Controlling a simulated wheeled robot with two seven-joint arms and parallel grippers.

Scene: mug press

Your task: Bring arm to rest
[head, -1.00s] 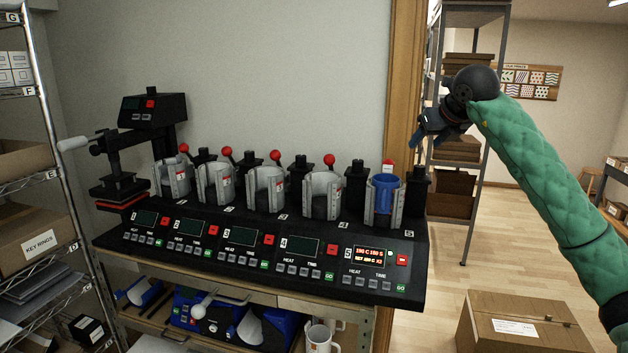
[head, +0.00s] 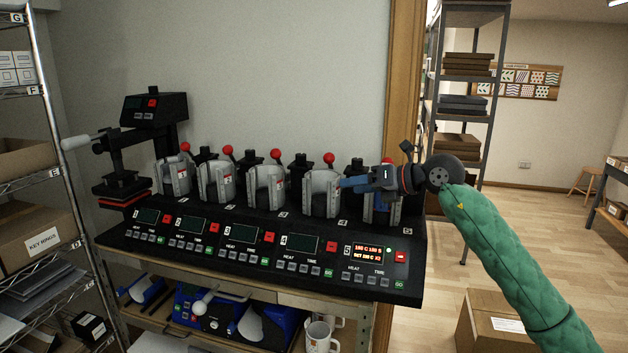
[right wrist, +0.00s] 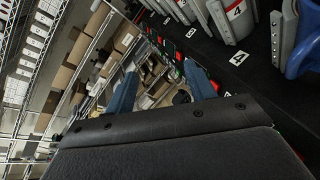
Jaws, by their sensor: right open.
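My right gripper (head: 347,185) is open and empty, reaching in from the right, in front of the upper part of the fifth press station. Its two blue fingers also show in the right wrist view (right wrist: 162,85), apart with nothing between them. The mug press (head: 250,225) is a long black machine with a row of grey clamps. A blue mug (head: 382,215) stands in the fifth clamp, partly hidden behind my gripper; it also shows at the right edge of the right wrist view (right wrist: 304,45). The fifth display (head: 370,254) is lit. My left gripper is out of view.
The fourth clamp (head: 321,193) stands close beside my fingers. A wire shelf (head: 50,150) is at the left and a door frame (head: 404,90) behind the press. A cardboard box (head: 490,320) sits on the floor at the right, with open floor beyond it.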

